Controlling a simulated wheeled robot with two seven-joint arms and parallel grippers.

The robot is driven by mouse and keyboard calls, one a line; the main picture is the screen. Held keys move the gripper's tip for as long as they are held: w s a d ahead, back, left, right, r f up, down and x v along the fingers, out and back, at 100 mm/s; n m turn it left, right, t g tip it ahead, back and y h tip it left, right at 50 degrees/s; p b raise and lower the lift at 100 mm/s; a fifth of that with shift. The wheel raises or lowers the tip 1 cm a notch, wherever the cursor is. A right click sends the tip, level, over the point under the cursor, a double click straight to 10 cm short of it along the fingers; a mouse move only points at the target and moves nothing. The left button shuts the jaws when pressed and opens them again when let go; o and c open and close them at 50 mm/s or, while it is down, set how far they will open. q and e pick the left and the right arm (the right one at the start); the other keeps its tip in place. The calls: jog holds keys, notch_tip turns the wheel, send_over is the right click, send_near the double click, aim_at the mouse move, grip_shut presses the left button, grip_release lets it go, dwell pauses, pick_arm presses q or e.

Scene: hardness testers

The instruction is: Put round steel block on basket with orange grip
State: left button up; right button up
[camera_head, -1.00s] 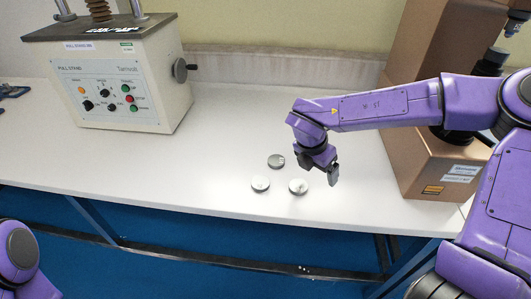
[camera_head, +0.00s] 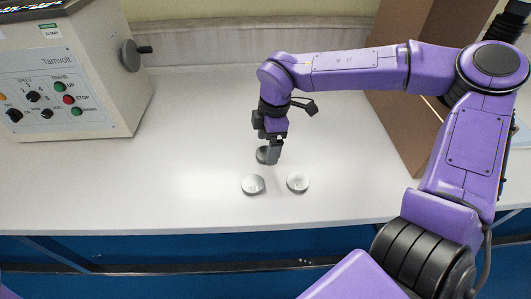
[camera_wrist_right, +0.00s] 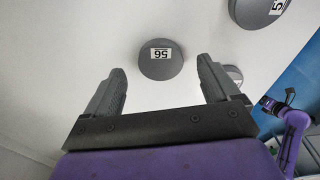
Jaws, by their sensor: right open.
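Three round steel blocks are on the white table. The rear block (camera_head: 262,155) is partly hidden by my right gripper (camera_head: 270,156); the front left block (camera_head: 253,184) and the front right block (camera_head: 297,182) lie clear of it. In the right wrist view, a block (camera_wrist_right: 161,60) labelled 56 is framed between the fingertips of my open right gripper (camera_wrist_right: 162,68). Contact cannot be told. Two other blocks show there, one at the top (camera_wrist_right: 258,8) and one partly behind a finger (camera_wrist_right: 234,74). The basket with orange grip is not in view.
A tester with buttons and a side knob (camera_head: 131,55) stands at the left. The table is clear around the blocks. A purple arm with a dark end (camera_wrist_right: 270,103) shows small in the wrist view.

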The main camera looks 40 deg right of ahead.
notch_tip(320, 180, down, 2)
jog(key=shift+a, duration=0.1)
jog(key=c, duration=1.4)
jog(key=shift+r, duration=0.1)
